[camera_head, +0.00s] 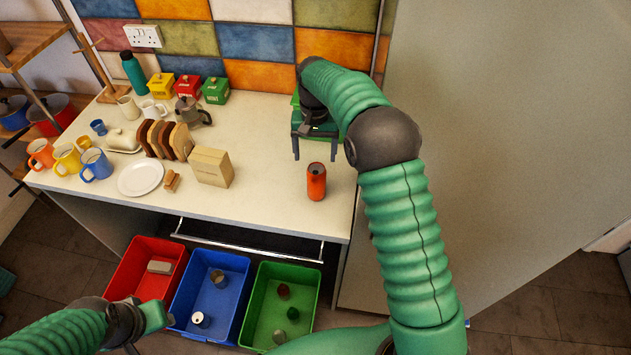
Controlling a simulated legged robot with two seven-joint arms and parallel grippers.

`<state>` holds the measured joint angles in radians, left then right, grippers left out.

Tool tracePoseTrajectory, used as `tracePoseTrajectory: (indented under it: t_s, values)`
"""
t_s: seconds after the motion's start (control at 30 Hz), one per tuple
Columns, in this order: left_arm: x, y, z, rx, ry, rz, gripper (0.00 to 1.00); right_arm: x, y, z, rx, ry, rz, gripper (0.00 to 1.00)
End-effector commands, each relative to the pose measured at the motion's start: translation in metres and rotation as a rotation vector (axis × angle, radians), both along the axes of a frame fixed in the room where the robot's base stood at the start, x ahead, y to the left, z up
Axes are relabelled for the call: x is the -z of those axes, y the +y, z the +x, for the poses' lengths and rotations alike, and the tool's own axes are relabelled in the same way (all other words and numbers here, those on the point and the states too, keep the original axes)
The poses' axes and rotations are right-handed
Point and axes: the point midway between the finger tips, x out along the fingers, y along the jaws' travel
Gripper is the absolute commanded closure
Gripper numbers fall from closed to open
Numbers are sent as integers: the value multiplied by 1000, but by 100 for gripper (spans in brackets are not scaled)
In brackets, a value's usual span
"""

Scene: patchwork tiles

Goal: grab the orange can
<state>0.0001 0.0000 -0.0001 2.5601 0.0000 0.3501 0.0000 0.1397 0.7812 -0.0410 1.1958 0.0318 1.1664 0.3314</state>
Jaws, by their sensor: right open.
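The orange can (316,182) stands upright on the pale counter (275,200), near its front right part. My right gripper (315,157) is open and empty, its two dark fingers pointing down. In the picture it shows just above the can, and it looks apart from the can; the exact gap in depth I cannot tell. My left gripper (150,322) is low at the left, by the bins, and its fingers do not show clearly.
Left of the can are a cardboard box (212,167), toast rack (165,138), white plate (140,178) and several mugs. Below an open drawer (250,240) are red (125,270), blue (238,262) and green (262,280) bins. A tall grey panel (490,130) stands right.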

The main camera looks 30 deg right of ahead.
Motion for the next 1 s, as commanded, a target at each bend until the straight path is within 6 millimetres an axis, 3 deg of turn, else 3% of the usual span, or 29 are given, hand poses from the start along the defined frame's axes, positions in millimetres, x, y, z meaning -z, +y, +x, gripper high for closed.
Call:
tracePoseTrajectory:
  t_s: [0.2, 0.37, 0.6, 0.87, 1.0]
  values:
    - [-10, 0, 0, 0, 0, 0, 64, 47, 0, 0, -1, 3, 1, 23]
    - [-16, 0, 0, 0, 0, 0, 64, 62, -1, -1, -1, 1, 0, 23]
    - [-33, 0, 0, 0, 0, 0, 64, 102, -2, -3, 0, 0, 0, 23]
    - [-31, 0, 0, 0, 0, 0, 64, 108, -2, -2, -1, -4, 0, 24]
    - [-31, 0, 0, 0, 0, 0, 64, 108, -2, -2, -1, -4, 0, 43]
